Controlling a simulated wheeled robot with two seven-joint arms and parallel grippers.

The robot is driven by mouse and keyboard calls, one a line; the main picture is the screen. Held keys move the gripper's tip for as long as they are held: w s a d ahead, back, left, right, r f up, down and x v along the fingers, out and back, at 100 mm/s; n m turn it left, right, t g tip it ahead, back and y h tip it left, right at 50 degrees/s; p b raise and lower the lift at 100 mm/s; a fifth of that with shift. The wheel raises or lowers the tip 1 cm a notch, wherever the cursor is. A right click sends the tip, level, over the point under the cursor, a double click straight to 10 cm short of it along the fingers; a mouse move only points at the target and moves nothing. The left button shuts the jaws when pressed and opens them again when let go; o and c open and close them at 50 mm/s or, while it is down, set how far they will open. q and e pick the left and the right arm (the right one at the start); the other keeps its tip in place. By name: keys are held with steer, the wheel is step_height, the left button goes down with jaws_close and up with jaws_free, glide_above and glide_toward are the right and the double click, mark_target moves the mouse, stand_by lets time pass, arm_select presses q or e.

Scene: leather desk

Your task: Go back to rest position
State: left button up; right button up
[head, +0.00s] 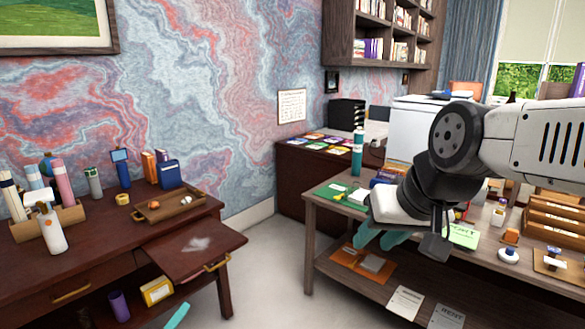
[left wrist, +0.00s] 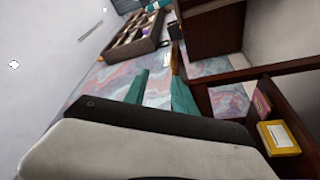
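My left gripper shows in the head view only as a teal fingertip (head: 178,315) at the bottom edge, in front of the left desk. In the left wrist view its two teal fingers (left wrist: 160,92) stand apart with nothing between them, so it is open and empty. My right gripper (head: 381,239) hangs at the end of my right arm, which comes in from the right in the head view. Its teal fingers point down to the left in front of the right table's near edge. They look apart, and I see nothing held between them.
The dark left desk (head: 110,248) holds bottles, a wooden tray (head: 183,208) and a pulled-out leaf (head: 188,254). A yellow box (head: 157,291) sits on its lower shelf. The right table (head: 322,222) carries a green mat (head: 330,190) and wooden organizers (head: 555,218). Floor is clear between them.

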arm_select(q)
steer(key=s+d+r+m+g+h, duration=0.2)
steer(key=d+r+m+g, duration=0.3)
steer(key=d+r+g, duration=0.5)
steer(key=s+d+r+m+g+h, duration=0.2)
steer(key=d+r+m+g, duration=0.4)
steer(key=r, duration=0.6)
steer(key=s+d+r+n+t+y, duration=0.1)
steer(key=s+r+y, duration=0.3)
steer(key=s+r, duration=0.4)
steer(key=s+d+r+n+t+y, duration=0.2)
steer(key=s+r+y, duration=0.3)
steer(key=r, duration=0.8)
steer(key=s+d, duration=0.1)
steer(key=s, duration=0.2)
steer(key=shift+t+y, duration=0.3)
